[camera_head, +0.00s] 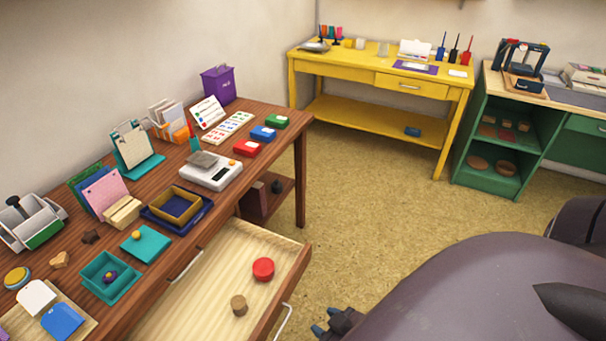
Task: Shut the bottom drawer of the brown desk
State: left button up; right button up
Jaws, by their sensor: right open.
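The brown desk (262,118) stands along the left wall. Its bottom drawer (200,300) is pulled far out, with a pale wooden inside and a metal handle (284,322) on its front. A red round thing (263,269) and a small brown round block (239,305) lie in the drawer. A drawer above it looks shut, with its own handle (186,266). My right gripper (325,321) is open and empty at the bottom edge, just right of the drawer handle and apart from it. My left gripper is not in view.
The desk top holds inkpads (263,133), a white scale (211,172), trays and card holders. A yellow table (335,66) and a green shelf unit (484,188) stand at the back. The floor (370,200) between is clear. My own arm fills the lower right.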

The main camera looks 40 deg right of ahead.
aim_at(197, 307)
jog(key=z, duration=0.8)
jog(key=k+j+u, duration=0.1)
jog(key=k, duration=0.25)
jog(key=k+j+u, duration=0.15)
jog(key=k+j, duration=0.2)
